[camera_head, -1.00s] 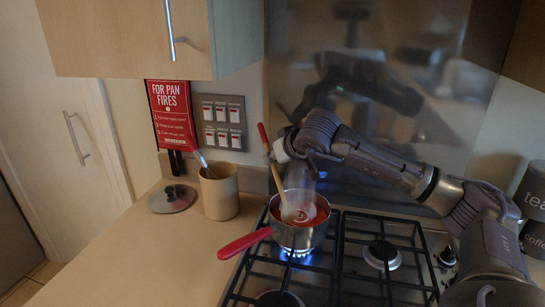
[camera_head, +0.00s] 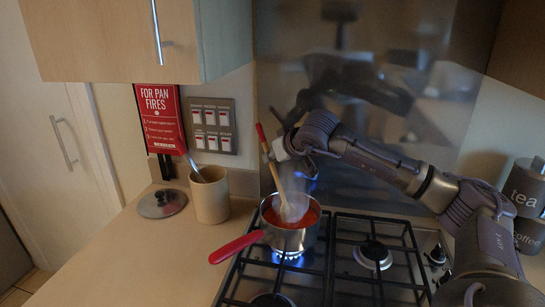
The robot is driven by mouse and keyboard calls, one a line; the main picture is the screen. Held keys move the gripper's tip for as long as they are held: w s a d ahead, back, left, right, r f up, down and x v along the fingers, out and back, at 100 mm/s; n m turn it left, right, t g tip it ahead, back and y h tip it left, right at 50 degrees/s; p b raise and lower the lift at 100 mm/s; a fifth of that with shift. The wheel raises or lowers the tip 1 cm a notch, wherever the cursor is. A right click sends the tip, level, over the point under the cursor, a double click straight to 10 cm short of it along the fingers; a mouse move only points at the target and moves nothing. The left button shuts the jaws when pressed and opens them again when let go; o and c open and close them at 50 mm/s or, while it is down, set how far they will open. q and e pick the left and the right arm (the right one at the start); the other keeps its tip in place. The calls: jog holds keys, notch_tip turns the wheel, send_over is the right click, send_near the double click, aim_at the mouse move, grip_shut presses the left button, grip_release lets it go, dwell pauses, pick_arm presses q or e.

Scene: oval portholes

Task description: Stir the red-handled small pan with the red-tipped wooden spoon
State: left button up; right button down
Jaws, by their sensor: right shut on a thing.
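The small pan (camera_head: 289,238) with the red handle (camera_head: 237,247) sits on a lit back-left burner, its handle pointing left toward the front. It holds red liquid, and steam rises from it. The wooden spoon (camera_head: 274,171) with the red tip leans with its lower end in the liquid and its red end up. My right gripper (camera_head: 285,150) is shut on the spoon's upper shaft, above the pan. The fingertips are partly hidden against the spoon. My left gripper is not in view.
The gas hob (camera_head: 340,257) has blue flame under the pan. A wooden utensil pot (camera_head: 209,194) and a loose lid (camera_head: 162,203) stand on the counter at left. Tea and coffee canisters (camera_head: 526,190) stand at right. A cupboard (camera_head: 120,40) overhangs the upper left.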

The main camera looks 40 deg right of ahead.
notch_tip(320, 180, up, 10)
jog(key=p, duration=0.8)
jog(key=shift+r, duration=0.15)
dwell(0.4)
